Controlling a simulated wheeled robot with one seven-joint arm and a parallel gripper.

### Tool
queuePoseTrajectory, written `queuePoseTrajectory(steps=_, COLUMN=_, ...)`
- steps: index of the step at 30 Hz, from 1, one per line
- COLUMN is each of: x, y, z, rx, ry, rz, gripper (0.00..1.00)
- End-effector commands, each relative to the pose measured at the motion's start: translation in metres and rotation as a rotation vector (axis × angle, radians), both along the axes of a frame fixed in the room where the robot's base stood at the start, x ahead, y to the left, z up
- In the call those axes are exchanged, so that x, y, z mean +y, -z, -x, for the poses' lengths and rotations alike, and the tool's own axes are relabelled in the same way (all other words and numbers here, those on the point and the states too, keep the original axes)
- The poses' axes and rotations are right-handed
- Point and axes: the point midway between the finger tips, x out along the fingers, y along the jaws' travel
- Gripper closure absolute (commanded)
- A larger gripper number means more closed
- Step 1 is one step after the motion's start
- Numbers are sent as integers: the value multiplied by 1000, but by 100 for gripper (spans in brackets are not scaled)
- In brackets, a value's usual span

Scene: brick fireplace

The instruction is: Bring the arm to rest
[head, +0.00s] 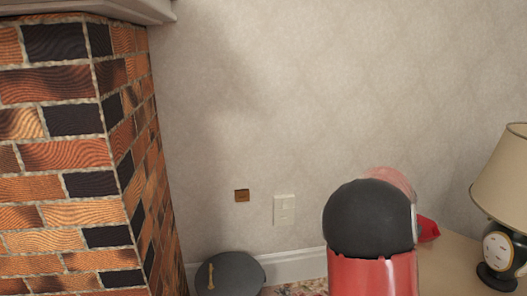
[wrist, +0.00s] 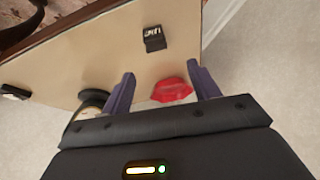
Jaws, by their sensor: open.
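My gripper (wrist: 162,84) shows in the wrist view with its two dark purple fingers spread apart. Nothing is held between them. Behind the fingers, on a beige tabletop (wrist: 110,60), lies a red object (wrist: 172,90), which appears in the gap closer to the right finger. In the head view my red and black arm stands at the lower right, in front of the wall, and hides part of the tabletop (head: 450,268). The red object (head: 428,229) shows just right of my arm. The gripper itself is not visible in the head view.
A lamp (head: 500,180) stands on the tabletop at the right. A small black item (wrist: 153,38) and another dark item (wrist: 14,92) lie on the tabletop. A brick fireplace column (head: 75,165) fills the left. A dark round object (head: 230,275) is low by the wall.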

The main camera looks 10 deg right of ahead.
Motion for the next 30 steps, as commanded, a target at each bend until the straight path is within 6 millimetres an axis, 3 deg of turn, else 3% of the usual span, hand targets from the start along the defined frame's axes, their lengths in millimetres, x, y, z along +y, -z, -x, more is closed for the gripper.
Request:
queuePoseTrajectory(steps=8, x=109, y=-43, z=53, rx=-43, ry=-264, rz=-203, gripper=39)
queuePoseTrajectory(steps=12, x=169, y=-69, z=96, rx=-57, ry=-449, rz=-233, gripper=39)
queuePoseTrajectory(steps=18, x=237, y=-95, z=172, rx=-59, ry=-710, rz=-166, gripper=39)
queuePoseTrajectory(steps=24, x=272, y=-96, z=234, rx=-32, ry=-883, rz=-33, gripper=39)
queuePoseTrajectory(steps=30, x=281, y=-91, z=257, rx=-10, ry=-939, rz=37, gripper=39)
